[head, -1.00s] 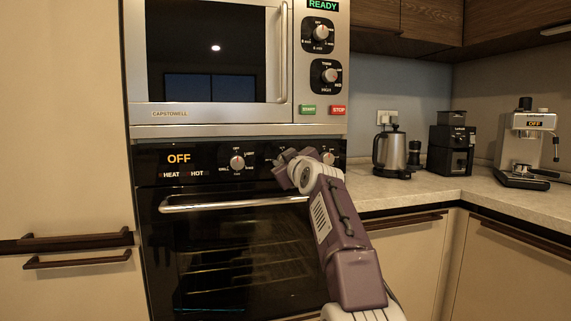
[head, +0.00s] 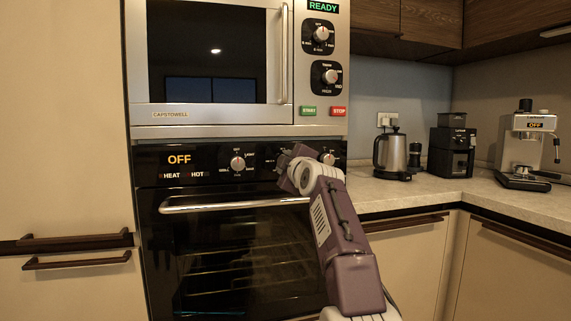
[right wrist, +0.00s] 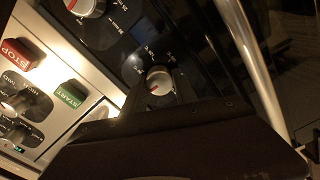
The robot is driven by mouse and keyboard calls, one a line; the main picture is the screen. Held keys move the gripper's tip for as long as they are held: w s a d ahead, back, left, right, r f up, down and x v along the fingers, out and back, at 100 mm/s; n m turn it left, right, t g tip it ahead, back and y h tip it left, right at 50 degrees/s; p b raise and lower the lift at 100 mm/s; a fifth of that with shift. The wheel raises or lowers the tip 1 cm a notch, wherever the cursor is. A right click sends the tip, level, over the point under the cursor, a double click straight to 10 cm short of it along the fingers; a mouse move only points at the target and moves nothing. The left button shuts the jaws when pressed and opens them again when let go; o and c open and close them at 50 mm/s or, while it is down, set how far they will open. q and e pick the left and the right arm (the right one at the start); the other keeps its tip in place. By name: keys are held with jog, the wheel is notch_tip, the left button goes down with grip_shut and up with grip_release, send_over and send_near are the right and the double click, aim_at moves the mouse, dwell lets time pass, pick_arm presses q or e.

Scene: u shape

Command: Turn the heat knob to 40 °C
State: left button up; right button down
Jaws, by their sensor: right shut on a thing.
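The oven's control panel (head: 210,163) is dark, with a display (head: 179,159) reading OFF above the words HEAT and HOT. One knob (head: 237,163) shows at its left and one (head: 328,159) at its right. The middle knob, which I take as the heat knob, is hidden behind my right gripper (head: 285,165) in the head view. In the right wrist view this heat knob (right wrist: 158,80) shows silver with a pointer mark, and my gripper is shut on it. Its small scale labels are unreadable. My left gripper is out of view.
The oven door handle (head: 235,204) runs just below the panel. The microwave (head: 220,116) stands above, with its START (head: 308,110) and STOP (head: 338,110) buttons close over my gripper. A kettle (head: 391,153) stands on the counter at the right.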

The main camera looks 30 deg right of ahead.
jog(key=shift+f, duration=0.15)
jog(key=c, duration=1)
grip_release()
jog(key=shift+o, duration=0.2)
jog(key=shift+s, duration=0.3)
jog(key=b+v, duration=0.3)
jog(key=v, duration=0.5)
jog(key=shift+s, duration=0.2)
